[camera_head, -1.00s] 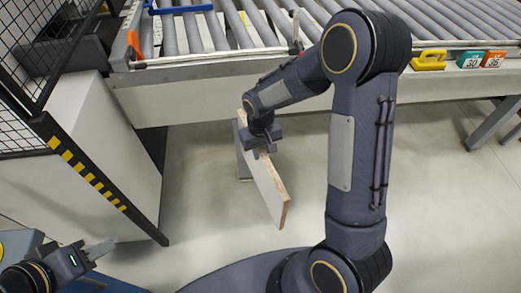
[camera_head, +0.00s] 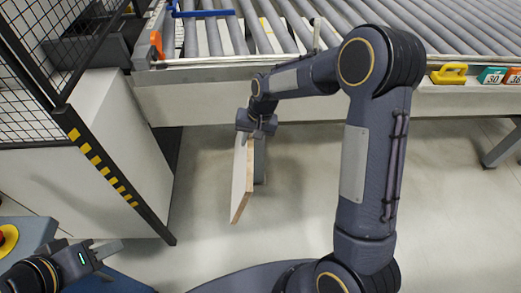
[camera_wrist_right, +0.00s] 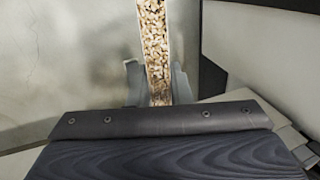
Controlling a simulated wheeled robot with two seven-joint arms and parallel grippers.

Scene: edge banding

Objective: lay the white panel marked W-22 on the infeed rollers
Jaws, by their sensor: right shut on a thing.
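A white panel with a bare chipboard edge (camera_head: 241,182) hangs upright below my right gripper (camera_head: 255,135), in front of the roller table. My right gripper is shut on the panel's upper part. In the right wrist view the panel's chipboard edge (camera_wrist_right: 155,45) stands between the two fingers (camera_wrist_right: 152,85). No W-22 mark can be read on it. The infeed rollers (camera_head: 300,35) lie behind and above the panel. My left gripper (camera_head: 108,248) is at the lower left, away from the panel; whether its fingers are apart cannot be made out.
The roller table's front rail (camera_head: 200,72) runs across the back. An orange part (camera_head: 156,44) and a blue bar (camera_head: 203,13) are at its left. A yellow handled block (camera_head: 450,74) and number tags (camera_head: 492,75) sit at right. A mesh guard (camera_head: 75,110) stands left.

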